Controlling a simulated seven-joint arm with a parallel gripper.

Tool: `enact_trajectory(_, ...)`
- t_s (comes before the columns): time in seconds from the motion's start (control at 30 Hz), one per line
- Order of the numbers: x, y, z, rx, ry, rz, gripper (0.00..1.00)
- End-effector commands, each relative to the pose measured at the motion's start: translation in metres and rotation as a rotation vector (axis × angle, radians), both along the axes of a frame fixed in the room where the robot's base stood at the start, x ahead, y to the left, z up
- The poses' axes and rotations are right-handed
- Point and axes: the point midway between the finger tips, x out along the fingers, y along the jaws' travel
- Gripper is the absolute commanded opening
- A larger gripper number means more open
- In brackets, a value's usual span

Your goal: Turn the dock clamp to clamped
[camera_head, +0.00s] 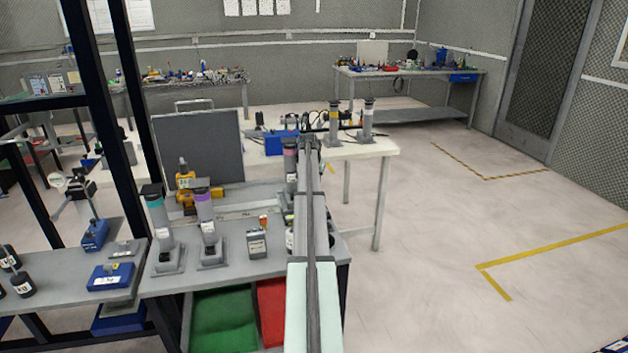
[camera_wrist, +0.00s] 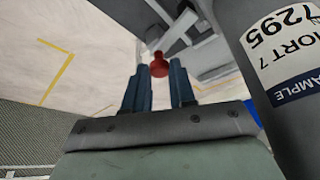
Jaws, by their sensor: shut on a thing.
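A red knob (camera_wrist: 158,66), which looks like the dock clamp's handle, sits between the tips of my gripper (camera_wrist: 160,72) in the wrist view. The two blue-grey fingers stand on either side of it and are shut on it. Grey metal parts (camera_wrist: 190,28) lie just beyond the knob. A large grey cylinder with a white and blue label (camera_wrist: 290,50) stands close on the right of the wrist view. In the head view a pink-topped cylinder (camera_head: 290,160) stands beside my arm. My arm hides the gripper and the clamp there.
Teal-topped (camera_head: 157,212) and purple-topped (camera_head: 206,215) cylinders stand in docks on the grey bench (camera_head: 232,277), left of my arm. A small grey container (camera_head: 257,244) stands nearer. Green (camera_head: 222,320) and red (camera_head: 271,310) bins sit below. The floor at right is clear.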

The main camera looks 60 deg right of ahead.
Motion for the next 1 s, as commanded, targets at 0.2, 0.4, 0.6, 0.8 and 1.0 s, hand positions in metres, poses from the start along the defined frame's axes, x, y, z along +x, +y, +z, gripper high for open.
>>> enact_trajectory(0.2,0.0,0.0,0.0,0.0,0.0,0.0,0.28)
enact_trajectory(0.4,0.0,0.0,0.0,0.0,0.0,0.0,0.47)
enact_trajectory(0.6,0.0,0.0,0.0,0.0,-0.001,0.001,0.5)
enact_trajectory(0.8,0.0,0.001,0.003,0.0,-0.001,0.001,0.5)
enact_trajectory(1.0,-0.002,0.008,0.018,-0.002,-0.001,0.001,0.5)
